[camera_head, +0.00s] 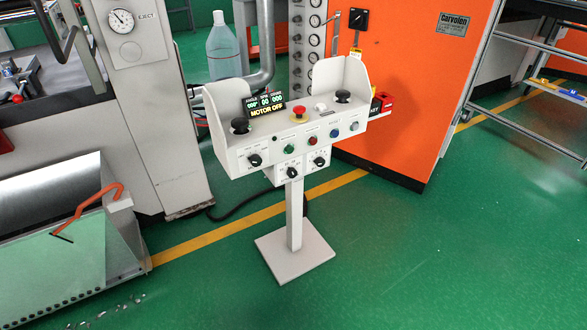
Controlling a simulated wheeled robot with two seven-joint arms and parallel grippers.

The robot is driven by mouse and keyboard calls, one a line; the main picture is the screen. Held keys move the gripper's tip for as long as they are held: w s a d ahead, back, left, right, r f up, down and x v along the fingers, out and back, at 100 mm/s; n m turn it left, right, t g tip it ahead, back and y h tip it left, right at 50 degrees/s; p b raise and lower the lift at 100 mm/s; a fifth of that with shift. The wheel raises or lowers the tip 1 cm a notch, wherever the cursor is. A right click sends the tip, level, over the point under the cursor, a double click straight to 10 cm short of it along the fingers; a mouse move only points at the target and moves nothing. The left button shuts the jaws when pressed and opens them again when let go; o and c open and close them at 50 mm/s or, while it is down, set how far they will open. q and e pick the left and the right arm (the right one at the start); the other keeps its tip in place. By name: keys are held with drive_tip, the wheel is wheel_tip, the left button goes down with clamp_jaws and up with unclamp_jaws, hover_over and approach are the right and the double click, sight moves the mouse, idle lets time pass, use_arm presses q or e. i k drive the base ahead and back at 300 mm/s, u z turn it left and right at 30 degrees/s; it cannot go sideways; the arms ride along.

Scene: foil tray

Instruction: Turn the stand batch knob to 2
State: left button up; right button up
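A white control stand (283,133) stands upright in the middle of the view on a grey post and square base plate. Three black rotary knobs sit low on its front: a left knob (254,160), a lower middle knob (292,173) and a right knob (319,161). Each has small markings around it, too small to read, so I cannot tell which is the batch knob or its setting. A small display (265,107) on top reads "MOTOR OFF". Neither of my grippers is in view.
The stand also carries a red emergency button (299,113), black top knobs and several coloured push buttons. An orange cabinet (415,90) stands behind right, a grey machine column (150,110) at left, and a metal rack (530,60) at far right.

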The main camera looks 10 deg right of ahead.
sight(320, 161)
drive_tip(key=u, duration=1.65)
drive_tip(key=k, duration=0.95)
drive_tip(key=z, duration=1.15)
drive_tip(key=i, duration=0.5)
